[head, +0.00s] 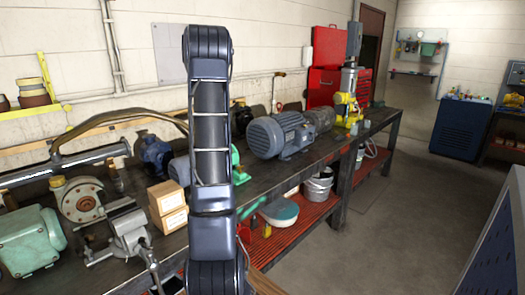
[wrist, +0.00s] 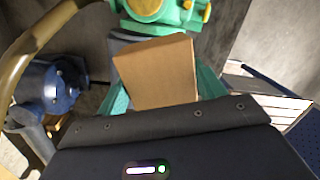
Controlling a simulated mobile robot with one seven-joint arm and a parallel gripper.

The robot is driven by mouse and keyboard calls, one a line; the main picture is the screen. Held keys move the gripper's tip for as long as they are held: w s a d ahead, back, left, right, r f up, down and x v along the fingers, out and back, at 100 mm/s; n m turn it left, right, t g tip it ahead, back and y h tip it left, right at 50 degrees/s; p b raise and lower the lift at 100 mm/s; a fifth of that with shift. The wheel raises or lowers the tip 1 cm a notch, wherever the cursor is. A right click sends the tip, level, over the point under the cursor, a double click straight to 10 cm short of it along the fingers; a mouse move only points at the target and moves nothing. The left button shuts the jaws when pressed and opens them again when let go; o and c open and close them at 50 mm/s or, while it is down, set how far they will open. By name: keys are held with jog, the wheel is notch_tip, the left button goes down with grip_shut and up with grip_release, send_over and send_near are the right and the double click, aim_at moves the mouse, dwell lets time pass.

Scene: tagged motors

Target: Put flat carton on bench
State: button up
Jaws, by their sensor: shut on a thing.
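In the wrist view a plain brown carton (wrist: 155,72) sits just beyond the dark body of my gripper (wrist: 160,92). Teal parts show at its left and right sides, and my gripper is shut on it. The carton looks slightly tilted in the picture. Its lower edge is hidden by the gripper body. The bench (head: 315,158) runs along the wall in the head view, with a dark, worn top. My arm stands upright in front of it and hides part of it. I cannot make out my gripper in the head view.
Two small stacked boxes (head: 168,205) stand beside a vise (head: 128,232). A grey-blue motor (head: 280,135), a green motor (head: 28,240) and a yellow machine (head: 348,110) crowd the bench. A blue motor (wrist: 48,90) and a green machine (wrist: 165,10) are near the carton in the wrist view.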

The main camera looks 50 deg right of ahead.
jog(key=s+d+m, duration=0.2)
jog(key=s+d, duration=0.7)
jog(key=d, duration=0.3)
jog(key=s+d+m, duration=0.3)
jog(key=s+d, duration=0.5)
jog(key=d, duration=0.4)
notch_tip(320, 180, down, 21)
jog(key=shift+d+r, duration=0.1)
jog(key=shift+f, duration=2.55)
jog(key=shift+f, duration=0.1)
jog(key=o, duration=1.5)
jog(key=r, duration=0.4)
jog(key=a+r, duration=0.1)
jog(key=r, duration=0.7)
jog(key=shift+w+a+r, duration=0.1)
jog(key=shift+w+a, duration=0.05)
jog(key=shift+w, duration=0.1)
